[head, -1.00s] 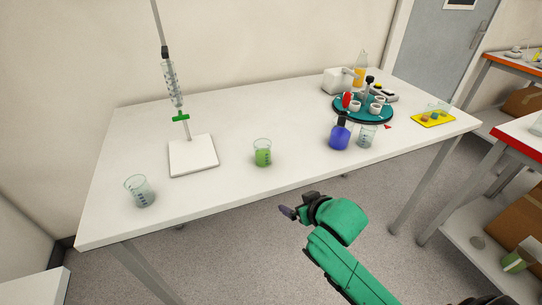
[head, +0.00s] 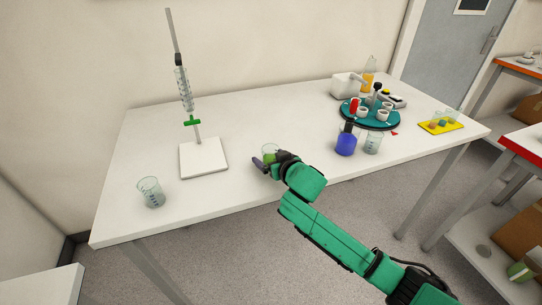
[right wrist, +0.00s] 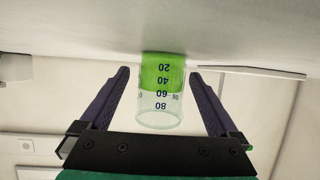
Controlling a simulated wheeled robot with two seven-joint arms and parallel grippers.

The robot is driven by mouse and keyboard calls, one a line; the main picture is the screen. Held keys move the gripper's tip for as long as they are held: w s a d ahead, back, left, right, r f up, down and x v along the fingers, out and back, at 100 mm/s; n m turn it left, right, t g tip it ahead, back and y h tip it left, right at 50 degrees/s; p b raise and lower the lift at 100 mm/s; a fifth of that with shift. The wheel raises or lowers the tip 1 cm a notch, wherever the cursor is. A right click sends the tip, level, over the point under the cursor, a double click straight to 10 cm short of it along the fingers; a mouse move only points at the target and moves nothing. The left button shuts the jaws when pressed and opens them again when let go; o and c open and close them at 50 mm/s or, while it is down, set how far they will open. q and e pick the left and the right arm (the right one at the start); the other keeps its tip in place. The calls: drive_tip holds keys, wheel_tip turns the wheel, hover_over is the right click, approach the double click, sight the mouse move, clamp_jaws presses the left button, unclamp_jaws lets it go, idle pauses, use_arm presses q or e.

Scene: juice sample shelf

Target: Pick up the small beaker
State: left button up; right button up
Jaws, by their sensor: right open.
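A small clear beaker with green liquid (head: 269,149) stands upright near the front edge of the white table, partly hidden by my right gripper (head: 271,161). In the right wrist view, which is upside down, the green beaker (right wrist: 160,92) sits between the two dark fingers of my right gripper (right wrist: 160,73). The fingers are open, with a gap on each side of the beaker. Another clear beaker (head: 151,192) stands at the table's left front. A third (head: 373,143) stands beside the blue flask. My left gripper is not in view.
A burette stand with a white base (head: 203,158) stands left of the green beaker. The blue flask (head: 346,143) is to the right, in front of a teal round rack (head: 351,116). A yellow tray (head: 440,127) lies far right. The table middle is clear.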

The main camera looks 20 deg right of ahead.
drive_tip(key=shift+x, duration=1.2)
drive_tip(key=c, duration=1.5)
wheel_tip(320, 180, up, 20)
drive_tip(key=shift+s+r, duration=0.1)
